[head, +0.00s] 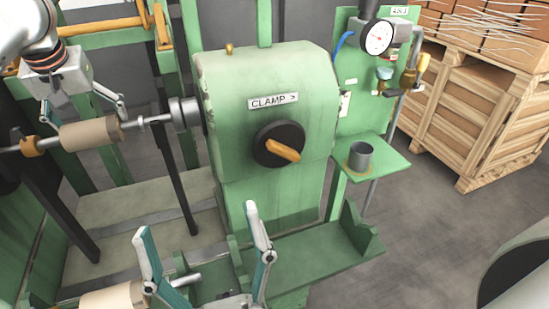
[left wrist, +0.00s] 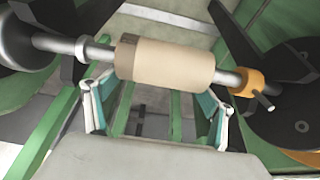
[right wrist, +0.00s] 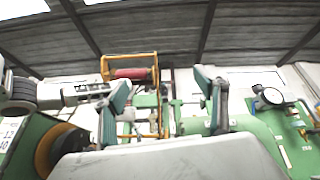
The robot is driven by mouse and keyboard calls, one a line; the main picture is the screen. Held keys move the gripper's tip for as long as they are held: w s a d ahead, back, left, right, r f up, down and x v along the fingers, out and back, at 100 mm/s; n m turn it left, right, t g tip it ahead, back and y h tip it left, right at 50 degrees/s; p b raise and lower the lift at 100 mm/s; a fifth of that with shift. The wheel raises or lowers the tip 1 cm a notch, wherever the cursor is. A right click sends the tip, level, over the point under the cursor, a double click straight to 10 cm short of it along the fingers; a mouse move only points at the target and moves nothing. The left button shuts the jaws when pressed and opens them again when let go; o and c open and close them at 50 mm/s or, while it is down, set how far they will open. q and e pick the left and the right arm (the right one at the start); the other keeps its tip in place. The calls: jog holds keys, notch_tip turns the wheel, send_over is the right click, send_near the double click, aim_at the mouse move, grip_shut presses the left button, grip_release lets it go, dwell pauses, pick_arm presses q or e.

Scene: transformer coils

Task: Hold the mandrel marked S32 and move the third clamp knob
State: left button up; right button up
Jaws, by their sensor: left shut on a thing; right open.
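A mandrel with a tan sleeve (head: 90,133) lies level on the machine, left of the clamp head. It also shows in the left wrist view (left wrist: 165,60), with an orange collar (left wrist: 252,82) at its right end. I cannot read an S32 mark. My left gripper (head: 84,112) is shut on this mandrel, a finger toward each end of the sleeve. The clamp knob (head: 281,149), black with an orange handle, is on the green housing (head: 235,95) under a "CLAMP >" label. My right gripper (head: 205,228) is open and empty, below and left of the knob.
A second tan sleeve (head: 112,297) lies at the bottom left, near my right gripper. A green shelf with a grey cup (head: 360,155) and a panel with a pressure gauge (head: 377,39) stand right of the housing. A wooden crate (head: 450,110) stands far right; grey floor between is clear.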

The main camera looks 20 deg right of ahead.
jog(key=w+d+f+m+g+h, duration=0.4)
jog(key=d+m+h, duration=0.3)
jog(key=d+m, duration=0.15)
jog(key=m+g, duration=0.5)
jog(key=g, duration=0.1)
send_near(284, 157)
jog(key=x, duration=0.9)
jog(key=shift+w, duration=0.4)
jog(key=shift+d, duration=0.1)
jog(key=c, duration=1.1)
